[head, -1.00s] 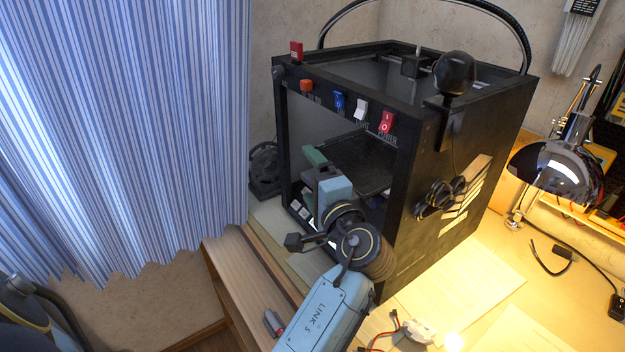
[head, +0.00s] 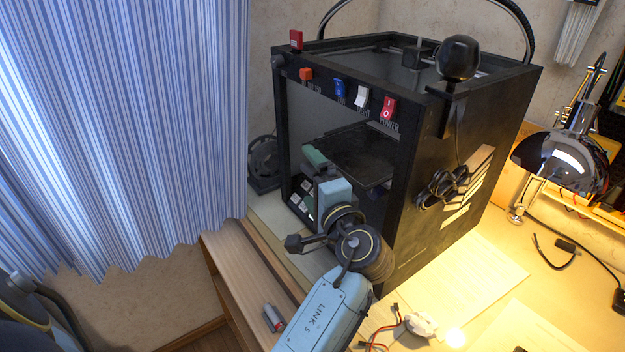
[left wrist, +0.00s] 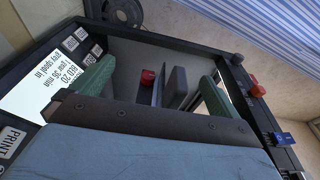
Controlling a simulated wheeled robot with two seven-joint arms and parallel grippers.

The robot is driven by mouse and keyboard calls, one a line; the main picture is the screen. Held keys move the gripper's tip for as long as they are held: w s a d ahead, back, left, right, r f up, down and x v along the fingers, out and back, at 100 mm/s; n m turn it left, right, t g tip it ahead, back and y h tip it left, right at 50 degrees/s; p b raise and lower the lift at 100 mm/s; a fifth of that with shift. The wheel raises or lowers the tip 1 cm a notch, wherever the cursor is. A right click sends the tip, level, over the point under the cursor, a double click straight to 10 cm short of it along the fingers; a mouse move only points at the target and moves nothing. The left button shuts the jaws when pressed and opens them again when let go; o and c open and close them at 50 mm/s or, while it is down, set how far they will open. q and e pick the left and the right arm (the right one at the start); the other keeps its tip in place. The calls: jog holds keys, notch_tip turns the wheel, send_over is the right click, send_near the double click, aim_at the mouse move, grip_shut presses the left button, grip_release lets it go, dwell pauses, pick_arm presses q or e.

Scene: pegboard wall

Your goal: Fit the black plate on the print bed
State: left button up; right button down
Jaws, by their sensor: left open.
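A dark, flat plate-like surface (head: 362,152) lies level inside the open-fronted black printer (head: 440,190). I cannot tell plate from print bed there. My left gripper (head: 322,170) is at the printer's front opening, at the near left side of that surface. In the left wrist view my left gripper's green fingers (left wrist: 160,88) are wide apart with nothing clasped. Between them, farther in, a dark grey slab (left wrist: 176,88) shows nearly edge-on, with a thinner pale one beside it. Contact with the fingers does not show. My right gripper is not in view.
The printer's lit screen (left wrist: 62,80) and buttons are close to the left finger. Coloured switches (head: 362,98) line the top front bar. A spool (head: 264,160) stands behind left. A lamp (head: 565,165) and loose cables are at right. A striped curtain (head: 120,130) hangs at left.

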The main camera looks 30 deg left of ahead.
pick_arm(q)
jog(key=shift+s, duration=0.15)
jog(key=s+a+p, duration=0.3)
jog(key=s, duration=0.5)
jog(key=shift+a, duration=0.2)
dwell(1.2)
grip_shut()
dwell(0.7)
dwell(0.5)
jog(key=shift+r, duration=0.1)
jog(key=shift+r+p, duration=1.15)
jog(key=shift+p, duration=0.2)
jog(key=shift+w, duration=0.15)
